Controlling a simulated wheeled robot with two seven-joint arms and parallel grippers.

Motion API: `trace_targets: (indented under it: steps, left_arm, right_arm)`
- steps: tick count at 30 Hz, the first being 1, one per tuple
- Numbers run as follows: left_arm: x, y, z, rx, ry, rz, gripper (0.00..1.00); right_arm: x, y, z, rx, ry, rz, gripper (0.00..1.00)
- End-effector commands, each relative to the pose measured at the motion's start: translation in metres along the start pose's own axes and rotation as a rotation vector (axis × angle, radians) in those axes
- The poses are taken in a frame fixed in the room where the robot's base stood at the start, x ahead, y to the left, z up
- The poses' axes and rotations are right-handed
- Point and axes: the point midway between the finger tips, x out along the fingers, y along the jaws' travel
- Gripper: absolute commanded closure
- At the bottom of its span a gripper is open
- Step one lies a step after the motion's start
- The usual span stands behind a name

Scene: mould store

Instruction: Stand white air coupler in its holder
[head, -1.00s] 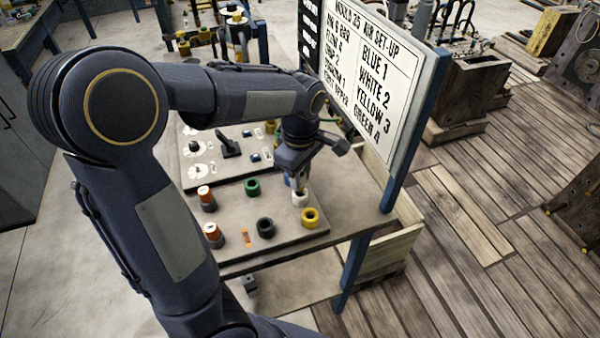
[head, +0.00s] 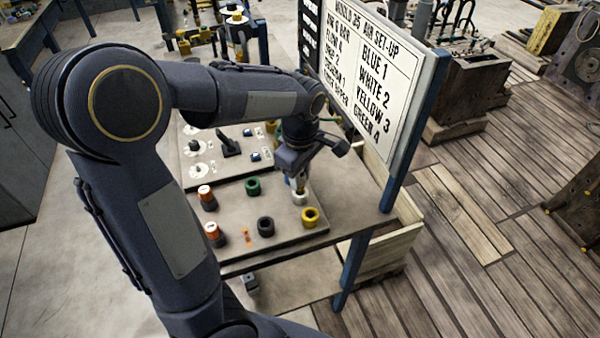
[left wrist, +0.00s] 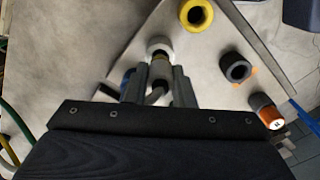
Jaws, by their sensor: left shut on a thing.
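My left gripper (head: 298,182) points down over the panel on the bench, its fingers shut on the white air coupler (left wrist: 159,88). Only a small part of the coupler shows between the fingers. The white ring-shaped holder (head: 300,198) is right below the fingertips. It also shows in the left wrist view (left wrist: 160,46), just beyond the fingertips. The coupler is in line with the holder, but I cannot tell whether its end is inside the ring or just above it. My right gripper is not in view.
A yellow ring (head: 310,217), a black ring (head: 265,227) and a green ring (head: 252,186) stand near the white one. Two orange-topped pieces (head: 205,197) are at the left. The signboard (head: 375,85) stands close to the right of my gripper.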

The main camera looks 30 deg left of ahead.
Motion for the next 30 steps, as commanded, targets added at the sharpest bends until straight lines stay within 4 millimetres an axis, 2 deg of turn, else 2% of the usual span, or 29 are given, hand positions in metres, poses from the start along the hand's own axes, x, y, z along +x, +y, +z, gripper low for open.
trace_targets:
  steps: [30]
  left_arm:
    - [0.01,0.0,0.0,0.0,0.0,0.001,1.0]
  right_arm:
    - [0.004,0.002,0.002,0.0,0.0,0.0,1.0]
